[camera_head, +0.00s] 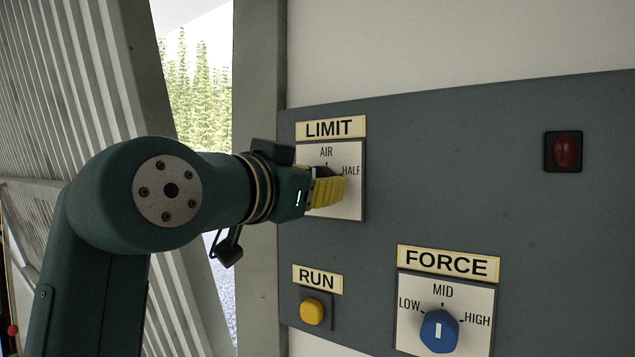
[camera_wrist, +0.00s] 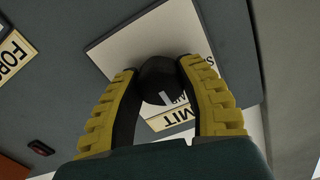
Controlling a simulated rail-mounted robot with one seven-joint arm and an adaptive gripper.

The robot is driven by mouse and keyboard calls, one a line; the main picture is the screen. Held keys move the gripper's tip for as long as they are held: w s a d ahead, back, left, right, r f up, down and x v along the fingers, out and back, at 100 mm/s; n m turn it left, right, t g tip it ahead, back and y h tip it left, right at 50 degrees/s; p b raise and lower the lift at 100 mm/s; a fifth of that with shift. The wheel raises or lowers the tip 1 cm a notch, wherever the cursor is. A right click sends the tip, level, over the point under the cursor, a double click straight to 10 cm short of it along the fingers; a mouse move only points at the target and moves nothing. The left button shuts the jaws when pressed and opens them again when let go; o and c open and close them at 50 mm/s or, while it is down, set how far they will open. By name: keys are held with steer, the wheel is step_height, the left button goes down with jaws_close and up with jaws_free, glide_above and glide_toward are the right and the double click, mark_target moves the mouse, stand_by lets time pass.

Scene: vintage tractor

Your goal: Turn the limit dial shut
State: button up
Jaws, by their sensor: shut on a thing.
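The limit dial (camera_wrist: 158,80) is a dark round knob on a pale plate (camera_head: 352,208) under the LIMIT label (camera_head: 331,128). AIR and HALF are readable on the plate in the head view; its left side is hidden behind my gripper. My gripper (camera_head: 328,190) has yellow ribbed fingers and is shut on the dial, one finger on each side in the wrist view (camera_wrist: 157,70). In the wrist view the plate appears upside down, and a white mark on the knob faces the LIMIT label side, near partly covered lettering.
Below the dial is a yellow RUN button (camera_head: 313,311). To the lower right is a blue FORCE dial (camera_head: 439,330). A red switch or lamp (camera_head: 564,151) sits at the panel's upper right. A grey post (camera_head: 259,90) stands left of the panel.

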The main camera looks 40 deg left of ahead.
steer(key=shift+f+n, duration=0.1)
steer(key=shift+n, duration=0.2)
steer(key=n, duration=1.3)
steer(key=shift+w, duration=0.1)
steer(key=shift+d+n, duration=0.1)
steer(key=shift+n, duration=0.2)
stand_by(0.5)
steer(key=o, duration=1.2)
